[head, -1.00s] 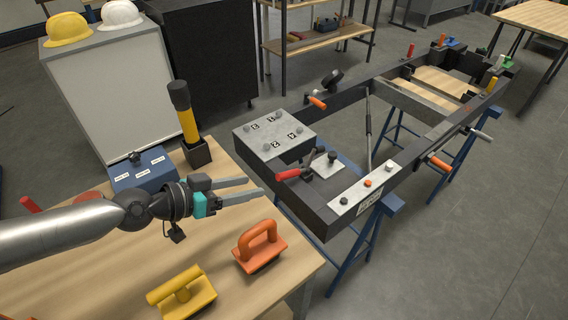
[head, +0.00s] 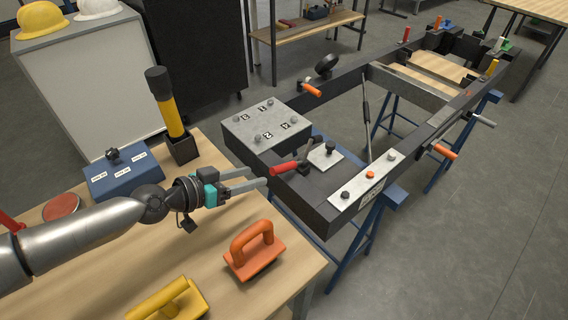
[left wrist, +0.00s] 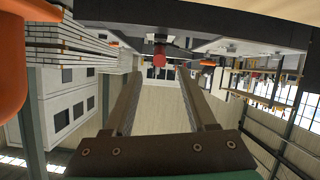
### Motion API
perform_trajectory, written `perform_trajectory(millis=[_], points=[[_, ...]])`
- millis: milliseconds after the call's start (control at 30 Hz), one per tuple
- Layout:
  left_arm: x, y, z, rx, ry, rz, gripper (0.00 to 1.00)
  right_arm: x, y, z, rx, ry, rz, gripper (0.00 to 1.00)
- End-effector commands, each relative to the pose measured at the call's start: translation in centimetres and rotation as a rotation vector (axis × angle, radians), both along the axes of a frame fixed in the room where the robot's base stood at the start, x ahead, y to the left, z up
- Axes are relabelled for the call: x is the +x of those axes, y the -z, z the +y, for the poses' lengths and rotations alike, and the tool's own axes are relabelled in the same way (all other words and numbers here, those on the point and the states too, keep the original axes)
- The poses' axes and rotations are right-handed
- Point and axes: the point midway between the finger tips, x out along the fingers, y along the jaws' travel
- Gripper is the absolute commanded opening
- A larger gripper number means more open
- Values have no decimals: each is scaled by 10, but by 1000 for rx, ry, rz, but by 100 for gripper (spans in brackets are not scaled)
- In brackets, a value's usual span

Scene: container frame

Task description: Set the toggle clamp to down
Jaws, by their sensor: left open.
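The toggle clamp's red handle (head: 284,169) sticks out left over the near edge of the black frame, with a dark metal arm behind it. It lies low and tilts up a little towards the right. My left gripper (head: 255,178) is open and empty, just left of the handle tip, with its fingers pointing at it. In the left wrist view the red handle end (left wrist: 160,58) shows ahead, beyond and between the two open fingertips (left wrist: 158,75). The fingers appear apart from the handle. My right gripper is out of view.
A grey block (head: 266,124) with numbered studs sits left of the clamp. A light plate with a black knob (head: 331,147) lies right of it. The wooden bench holds an orange float (head: 254,250), a yellow float (head: 170,300), a blue box (head: 124,174) and a yellow-black tool (head: 166,105).

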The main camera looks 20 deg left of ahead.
Motion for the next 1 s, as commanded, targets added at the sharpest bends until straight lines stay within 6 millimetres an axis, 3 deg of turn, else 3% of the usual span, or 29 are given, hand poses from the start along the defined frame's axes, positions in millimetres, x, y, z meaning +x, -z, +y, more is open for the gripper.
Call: perform_trajectory(millis=[233, 600, 1000], points=[[30, 12, -22, -4, 2, -3, 57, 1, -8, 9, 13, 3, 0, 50], [73, 36, -51, -2, 1, 0, 57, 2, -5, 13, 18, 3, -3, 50], [86, 43, -60, -1, 3, 1, 57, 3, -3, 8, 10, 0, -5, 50]])
